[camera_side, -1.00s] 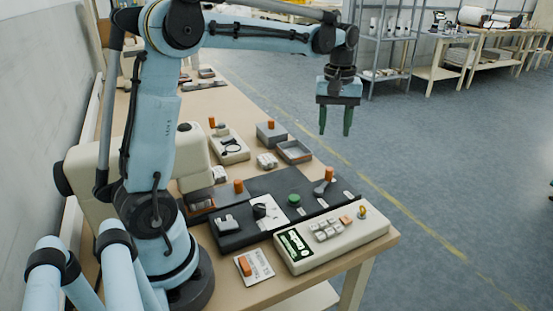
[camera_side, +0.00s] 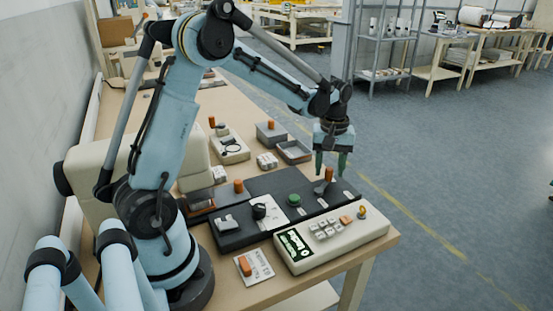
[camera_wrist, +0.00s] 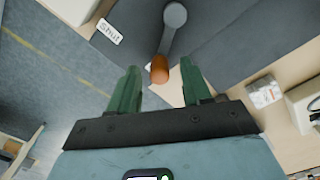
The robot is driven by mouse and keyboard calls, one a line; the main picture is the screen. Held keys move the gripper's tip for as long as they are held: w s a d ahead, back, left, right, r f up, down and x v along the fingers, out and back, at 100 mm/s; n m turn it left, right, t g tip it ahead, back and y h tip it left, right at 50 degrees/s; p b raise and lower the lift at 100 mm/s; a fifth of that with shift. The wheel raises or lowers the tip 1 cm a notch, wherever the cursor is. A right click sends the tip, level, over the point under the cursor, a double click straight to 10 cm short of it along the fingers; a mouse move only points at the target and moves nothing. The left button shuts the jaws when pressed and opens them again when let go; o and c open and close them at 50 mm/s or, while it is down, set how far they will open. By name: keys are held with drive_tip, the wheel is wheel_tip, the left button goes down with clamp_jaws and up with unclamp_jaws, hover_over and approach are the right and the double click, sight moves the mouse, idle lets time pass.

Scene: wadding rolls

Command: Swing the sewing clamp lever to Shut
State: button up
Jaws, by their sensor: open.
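The clamp lever is a grey arm (camera_wrist: 168,38) on a round pivot with an orange knob (camera_wrist: 160,70) at its end. In the side view its knob (camera_side: 329,174) stands at the far right part of the dark panel. A white "Shut" label (camera_wrist: 108,32) lies left of the pivot in the wrist view; the lever points away from it, downward in that picture. My gripper (camera_side: 331,169) is open, pointing down with its green fingers near the knob. In the wrist view the knob appears between the fingertips (camera_wrist: 160,75), not gripped. Exact height over it is unclear.
A cream control box (camera_side: 333,236) with buttons stands in front of the dark panel (camera_side: 287,183). A green button (camera_side: 294,200) and black knob (camera_side: 259,211) are on the panel. A grey tray (camera_side: 294,151) and small boxes lie behind. Open floor is to the right.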

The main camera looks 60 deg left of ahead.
clamp_jaws()
idle(0.4)
drive_tip(key=m, duration=0.1)
drive_tip(key=d+m, duration=0.1)
drive_tip(key=m, duration=0.1)
drive_tip(key=shift+w+d+m, duration=0.3)
drive_tip(key=shift+w, duration=0.05)
drive_tip(key=d+m, duration=0.1)
drive_tip(key=m, duration=0.1)
drive_tip(key=shift+d+m, duration=0.2)
drive_tip(key=shift+m, duration=0.2)
drive_tip(key=m, duration=0.1)
drive_tip(key=d+m, duration=0.1)
drive_tip(key=m, duration=0.1)
drive_tip(key=shift+s+d, duration=0.1)
drive_tip(key=shift+d, duration=0.15)
drive_tip(key=shift+s+d+m, duration=0.1)
drive_tip(key=shift+d+m, duration=0.2)
drive_tip(key=shift+m, duration=0.35)
drive_tip(key=shift+s+d+m, duration=0.1)
drive_tip(key=shift+d+m, duration=0.15)
drive_tip(key=shift+m, duration=0.4)
